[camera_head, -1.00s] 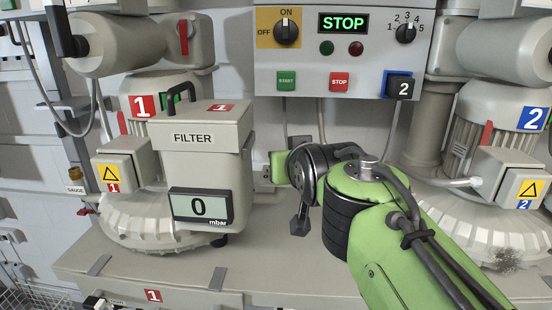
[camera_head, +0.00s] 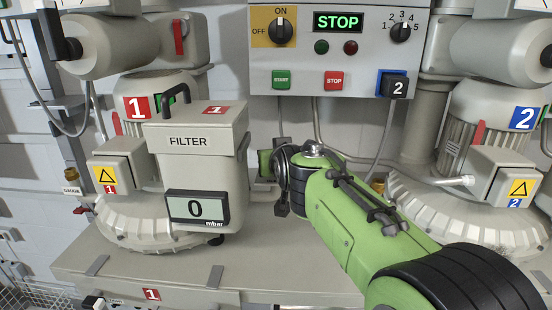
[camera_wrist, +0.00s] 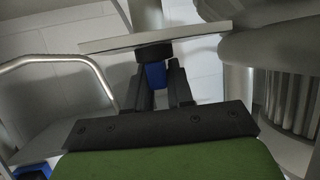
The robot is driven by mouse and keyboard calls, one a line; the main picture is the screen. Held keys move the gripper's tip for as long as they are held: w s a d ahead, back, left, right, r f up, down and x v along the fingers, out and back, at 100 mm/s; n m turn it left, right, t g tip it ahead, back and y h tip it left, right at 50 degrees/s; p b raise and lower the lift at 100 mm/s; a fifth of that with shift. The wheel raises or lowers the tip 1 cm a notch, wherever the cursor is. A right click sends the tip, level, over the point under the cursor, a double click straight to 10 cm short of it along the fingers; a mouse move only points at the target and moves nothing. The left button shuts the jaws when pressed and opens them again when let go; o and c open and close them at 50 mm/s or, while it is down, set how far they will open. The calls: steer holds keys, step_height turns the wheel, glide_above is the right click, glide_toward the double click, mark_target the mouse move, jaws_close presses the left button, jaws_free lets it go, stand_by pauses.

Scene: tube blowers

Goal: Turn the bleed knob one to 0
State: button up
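My gripper (camera_wrist: 160,80) shows in the wrist view with its two dark fingers apart. A blue piece with a black collar (camera_wrist: 155,62), under a pale plate, appears between or just beyond the fingertips. I cannot tell whether the fingers touch it or whether it is the bleed knob. No knob is clearly marked as bleed knob one. Blower one (camera_head: 140,225) stands at left behind the filter box, whose display (camera_head: 197,208) reads 0.
The control panel (camera_head: 300,85) above reads STOP, with its left switch at ON. Blower two (camera_head: 480,205) stands at right. The wrist view shows a bent metal pipe (camera_wrist: 50,60) at left and a ribbed grey housing (camera_wrist: 290,95) at right, close to my gripper.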

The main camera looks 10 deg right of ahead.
steer(key=shift+n+y, duration=0.3)
steer(key=shift+y, duration=0.1)
jaws_close()
steer(key=shift+d+n+y, duration=0.1)
steer(key=shift+n+y, duration=0.8)
steer(key=shift+y, duration=0.1)
steer(key=n+g+y, duration=0.1)
steer(key=n+y, duration=0.1)
steer(key=y, duration=0.1)
steer(key=shift+n+p, duration=0.3)
steer(key=shift+p, duration=0.05)
steer(key=n+g+y+p, duration=0.1)
steer(key=n+y+p, duration=0.2)
steer(key=shift+r+g+p, duration=0.2)
steer(key=shift+g+p, duration=0.15)
steer(key=shift+g, duration=0.05)
steer(key=n+y+p, duration=0.1)
steer(key=n+g+y+p, duration=0.1)
steer(key=shift+s+a+f+g+p, duration=0.1)
steer(key=shift+a+g+p, duration=0.2)
steer(key=shift+p, duration=0.1)
steer(key=shift+f+n, duration=0.1)
steer(key=shift+n, duration=0.2)
steer(key=o, duration=0.7)
jaws_free()
steer(key=shift+o, duration=0.2)
